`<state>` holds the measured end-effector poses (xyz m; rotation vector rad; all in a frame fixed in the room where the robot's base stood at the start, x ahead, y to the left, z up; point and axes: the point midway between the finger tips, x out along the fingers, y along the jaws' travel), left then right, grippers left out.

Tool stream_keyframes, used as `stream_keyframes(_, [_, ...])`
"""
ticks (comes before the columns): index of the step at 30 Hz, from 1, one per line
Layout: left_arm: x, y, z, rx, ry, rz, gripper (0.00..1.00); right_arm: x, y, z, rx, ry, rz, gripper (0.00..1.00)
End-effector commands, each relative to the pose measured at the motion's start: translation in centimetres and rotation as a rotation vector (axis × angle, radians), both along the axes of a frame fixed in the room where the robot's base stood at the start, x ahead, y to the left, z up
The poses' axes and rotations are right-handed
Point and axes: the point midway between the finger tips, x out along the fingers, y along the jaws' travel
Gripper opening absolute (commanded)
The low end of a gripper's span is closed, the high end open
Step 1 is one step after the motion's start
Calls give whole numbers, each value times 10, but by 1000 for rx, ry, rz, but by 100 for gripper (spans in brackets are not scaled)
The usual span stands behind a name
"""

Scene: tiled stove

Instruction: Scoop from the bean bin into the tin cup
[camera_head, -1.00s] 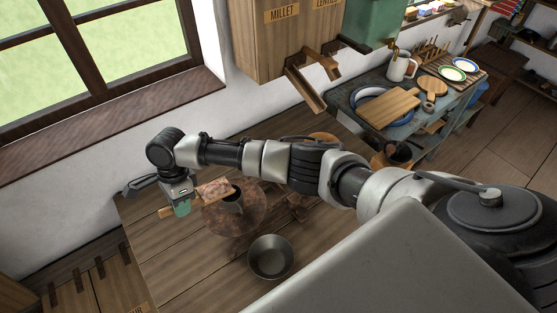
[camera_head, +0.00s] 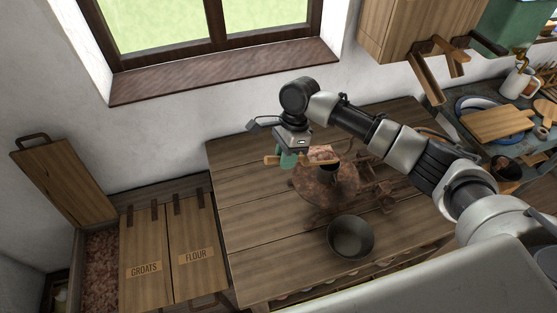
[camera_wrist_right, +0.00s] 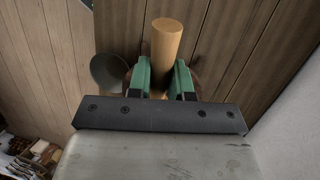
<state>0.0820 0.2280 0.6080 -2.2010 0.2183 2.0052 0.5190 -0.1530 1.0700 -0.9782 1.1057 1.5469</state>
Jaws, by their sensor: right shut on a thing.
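My right gripper (camera_head: 289,160), with green fingers, is shut on the wooden handle of a scoop (camera_head: 271,160). The handle also shows between the fingers in the right wrist view (camera_wrist_right: 165,48). The bean bin (camera_head: 101,258) at the lower left is open and holds reddish-brown beans. Its lid (camera_head: 62,180) is tipped up. My left gripper is out of view.
A dark metal bowl (camera_head: 350,238) stands at the front of the wooden table (camera_head: 255,215). Closed lids marked groats (camera_head: 144,262) and flour (camera_head: 194,250) adjoin the bean bin. A wall cabinet (camera_head: 400,30) with chutes hangs at upper right. The table's left part is clear.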

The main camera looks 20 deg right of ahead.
Motion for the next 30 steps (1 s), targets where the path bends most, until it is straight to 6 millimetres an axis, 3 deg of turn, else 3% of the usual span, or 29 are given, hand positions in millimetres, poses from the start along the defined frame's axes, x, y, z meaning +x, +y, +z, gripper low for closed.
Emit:
stream_keyframes(5, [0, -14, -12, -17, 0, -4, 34, 0, -1, 2, 36, 0, 1, 0])
stream_keyframes(13, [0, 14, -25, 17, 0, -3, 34, 0, -3, 9, 82, 3, 2, 0])
stream_keyframes(18, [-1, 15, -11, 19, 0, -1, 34, 0, -4, 17, 111, 7, 0, 0])
stream_keyframes(30, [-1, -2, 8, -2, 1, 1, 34, 0, -7, 24, 175, 12, 0, 0])
